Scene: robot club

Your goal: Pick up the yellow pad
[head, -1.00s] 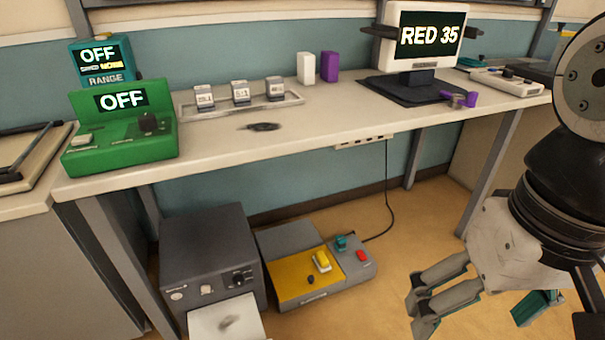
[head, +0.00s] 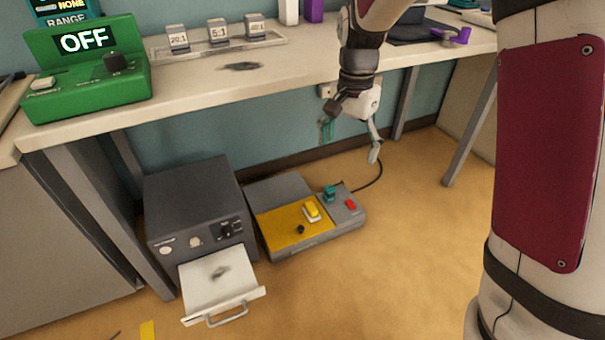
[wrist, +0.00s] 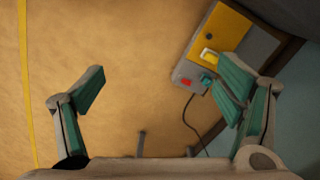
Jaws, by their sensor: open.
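A small yellow block (head: 312,210) sits on the yellow panel (head: 283,232) of a grey floor unit. I take this block for the yellow pad, though the panel is yellow too. In the wrist view the yellow block (wrist: 208,58) shows at upper right, close to the right finger. My gripper (head: 350,142) is open and empty, above the floor, to the right of the unit and higher than it. The right finger overlaps the unit's edge.
A teal knob (head: 329,192) and red button (head: 351,204) sit beside the panel; a black cable runs from the unit. A dark box (head: 195,205) with an open drawer (head: 217,279) stands left. The bench (head: 190,110) overhangs behind. Floor to the right is clear.

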